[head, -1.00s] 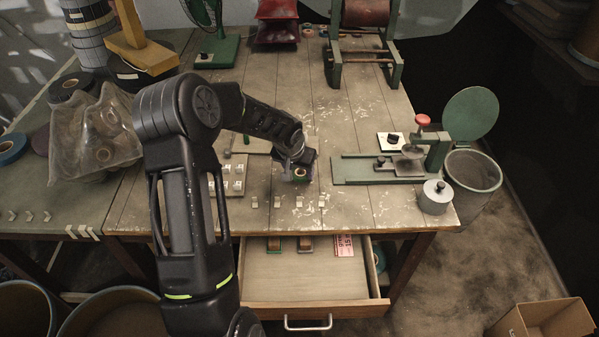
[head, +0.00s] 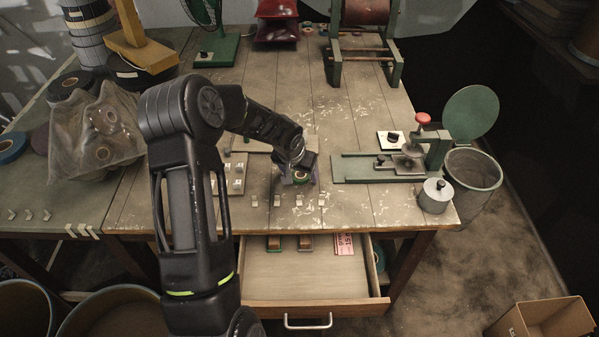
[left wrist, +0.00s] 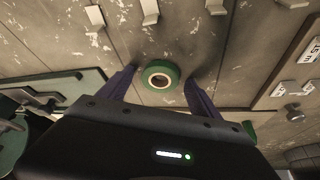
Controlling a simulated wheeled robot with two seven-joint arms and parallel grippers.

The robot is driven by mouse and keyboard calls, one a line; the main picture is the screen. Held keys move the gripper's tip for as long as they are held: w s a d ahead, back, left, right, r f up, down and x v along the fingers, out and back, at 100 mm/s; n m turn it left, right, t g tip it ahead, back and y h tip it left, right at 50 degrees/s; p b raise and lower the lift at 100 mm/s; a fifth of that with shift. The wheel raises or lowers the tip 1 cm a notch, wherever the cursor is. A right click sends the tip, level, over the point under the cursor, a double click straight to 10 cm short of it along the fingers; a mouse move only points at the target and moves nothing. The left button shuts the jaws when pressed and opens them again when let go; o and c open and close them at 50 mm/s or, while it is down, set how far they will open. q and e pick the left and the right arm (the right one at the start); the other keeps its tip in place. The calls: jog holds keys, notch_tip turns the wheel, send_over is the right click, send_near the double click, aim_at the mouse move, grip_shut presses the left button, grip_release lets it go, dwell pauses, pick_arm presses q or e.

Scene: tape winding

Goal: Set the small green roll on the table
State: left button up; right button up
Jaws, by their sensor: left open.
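The small green roll (head: 301,177) lies flat on the wooden table (head: 350,120), near its front edge. It has a pale ring and a dark centre, clear in the left wrist view (left wrist: 160,76). My left gripper (head: 300,182) is over the roll and pointing down. In the left wrist view its two dark fingers (left wrist: 159,82) are spread apart, one on each side of the roll, with a gap on both sides. My right gripper is in neither view.
Small pale clips (head: 299,200) line the table's front. A green-based device (head: 380,168) and a lidded metal pot (head: 435,196) stand to the right. A drawer (head: 310,280) is open below. A plastic bag of rolls (head: 95,130) lies left.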

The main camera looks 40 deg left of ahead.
pick_arm(q)
jog(key=shift+r, duration=0.1)
jog(key=shift+r, duration=0.15)
jog(key=v, duration=1.2)
jog(key=shift+b, duration=0.3)
jog(key=shift+d, duration=0.1)
